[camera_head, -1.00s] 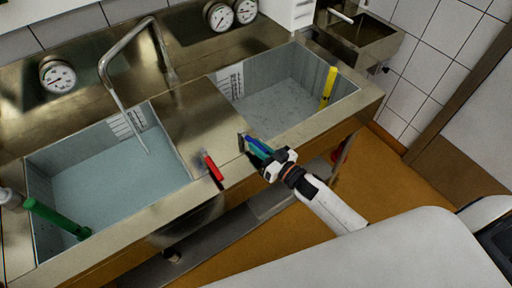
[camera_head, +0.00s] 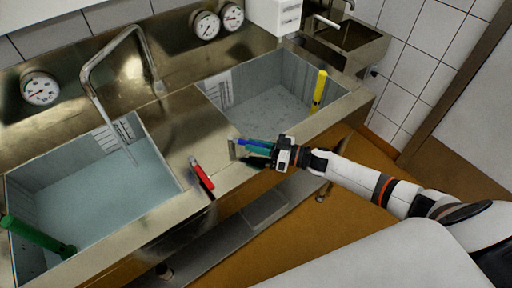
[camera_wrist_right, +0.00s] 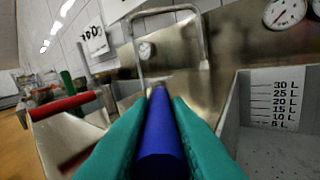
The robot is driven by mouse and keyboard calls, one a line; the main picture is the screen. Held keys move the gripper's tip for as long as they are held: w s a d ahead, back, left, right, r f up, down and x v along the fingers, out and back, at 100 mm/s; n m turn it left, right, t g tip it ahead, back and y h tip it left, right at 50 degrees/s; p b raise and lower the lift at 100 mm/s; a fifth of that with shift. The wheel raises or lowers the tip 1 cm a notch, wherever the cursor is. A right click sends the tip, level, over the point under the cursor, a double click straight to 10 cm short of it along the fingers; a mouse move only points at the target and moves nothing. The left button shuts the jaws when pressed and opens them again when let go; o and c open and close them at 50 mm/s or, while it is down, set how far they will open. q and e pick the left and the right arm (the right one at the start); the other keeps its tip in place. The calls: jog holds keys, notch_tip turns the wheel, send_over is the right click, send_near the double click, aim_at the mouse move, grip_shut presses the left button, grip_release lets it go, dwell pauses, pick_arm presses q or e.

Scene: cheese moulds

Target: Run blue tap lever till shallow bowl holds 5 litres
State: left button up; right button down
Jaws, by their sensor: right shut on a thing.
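My right gripper (camera_head: 262,152), with teal fingers, is shut on the blue lever (camera_head: 248,143) at the counter's front edge. In the right wrist view the blue lever (camera_wrist_right: 160,140) lies between both fingers. The right basin (camera_head: 275,110) has a grey floor and a litre scale (camera_wrist_right: 283,103) marked 5 to 30 on its wall; I cannot make out water in it. The left basin (camera_head: 95,200) looks pale blue, with a scale (camera_head: 112,135) on its back wall. The bent tap (camera_head: 88,75) hangs over it; a thin line drops from its end, perhaps water. My left gripper is not in view.
A red lever (camera_head: 202,174) sits left of the blue one. A green upright (camera_head: 35,236) stands in the left basin, a yellow one (camera_head: 319,88) in the right. Round gauges (camera_head: 40,89) are on the back panel. Open floor (camera_head: 350,165) lies in front.

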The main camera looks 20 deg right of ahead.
jog(key=c, duration=1.4)
grip_release()
jog(key=shift+o, duration=0.2)
jog(key=b+v, duration=0.2)
jog(key=v, duration=1)
jog(key=shift+b, duration=0.3)
